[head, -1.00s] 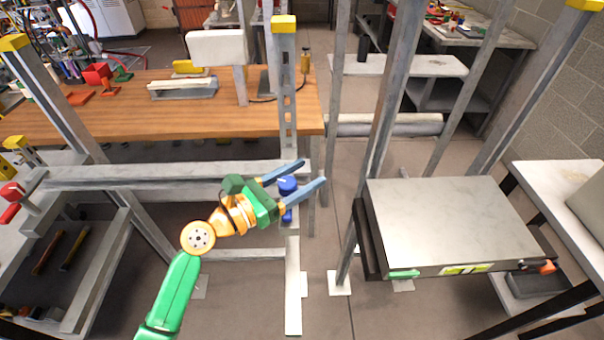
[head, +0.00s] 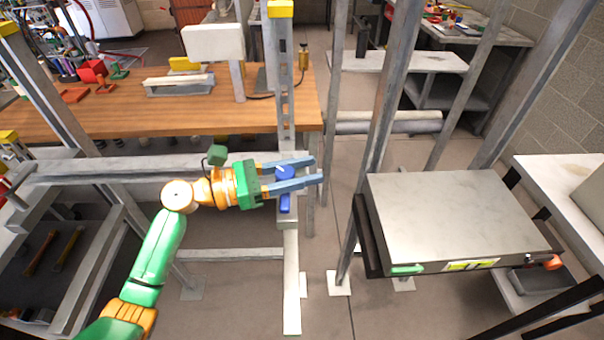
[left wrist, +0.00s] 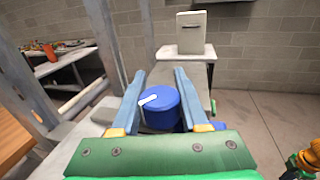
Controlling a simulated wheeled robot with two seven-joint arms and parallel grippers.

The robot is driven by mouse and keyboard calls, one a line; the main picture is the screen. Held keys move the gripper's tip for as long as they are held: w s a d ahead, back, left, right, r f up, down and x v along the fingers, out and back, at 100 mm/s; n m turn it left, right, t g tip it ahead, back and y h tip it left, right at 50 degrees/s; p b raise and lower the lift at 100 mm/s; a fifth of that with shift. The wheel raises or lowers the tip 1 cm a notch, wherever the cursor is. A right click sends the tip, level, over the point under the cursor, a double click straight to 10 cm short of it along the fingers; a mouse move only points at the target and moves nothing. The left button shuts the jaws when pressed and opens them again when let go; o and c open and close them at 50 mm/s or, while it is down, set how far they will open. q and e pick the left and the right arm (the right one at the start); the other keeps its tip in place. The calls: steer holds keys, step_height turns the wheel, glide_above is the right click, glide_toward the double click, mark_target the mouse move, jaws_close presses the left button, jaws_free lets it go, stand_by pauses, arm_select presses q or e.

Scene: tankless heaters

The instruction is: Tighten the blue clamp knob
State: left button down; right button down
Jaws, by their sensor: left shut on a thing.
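The blue clamp knob (head: 284,173) sits on a grey metal upright post of the frame, with a second blue part (head: 285,203) just below it. My left gripper (head: 316,171) reaches in from the left, level with the knob, its blue-grey fingers on either side of it. In the left wrist view the round blue knob (left wrist: 160,108) with a white mark on top lies between the two fingers (left wrist: 167,72), close to the palm. The gripper is shut on the knob. My right gripper does not show.
A grey horizontal rail (head: 90,172) runs behind my left arm. A wooden workbench (head: 130,110) stands behind it. A flat grey-topped box (head: 450,215) stands to the right, with thin metal posts close by. Floor shows between the post and box.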

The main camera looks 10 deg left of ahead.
arm_select(q)
steer(key=shift+s+d+m+g+h+b, duration=0.1)
steer(key=shift+s+m+g+h+b, duration=0.3)
steer(key=shift+m+g, duration=0.9)
steer(key=shift+s+d+m+g+h+b, duration=0.15)
steer(key=shift+m+g+h+b, duration=0.45)
steer(key=shift+g, duration=1.25)
steer(key=shift+s+m+g+h+b, duration=0.25)
steer(key=shift+m+g+b, duration=0.5)
steer(key=shift+m+g, duration=0.65)
steer(key=shift+r+g, duration=0.1)
steer(key=shift+g, duration=0.15)
steer(key=shift+c, duration=2.1)
jaws_free()
steer(key=shift+a, duration=0.1)
steer(key=a+b, duration=0.4)
steer(key=a, duration=0.3)
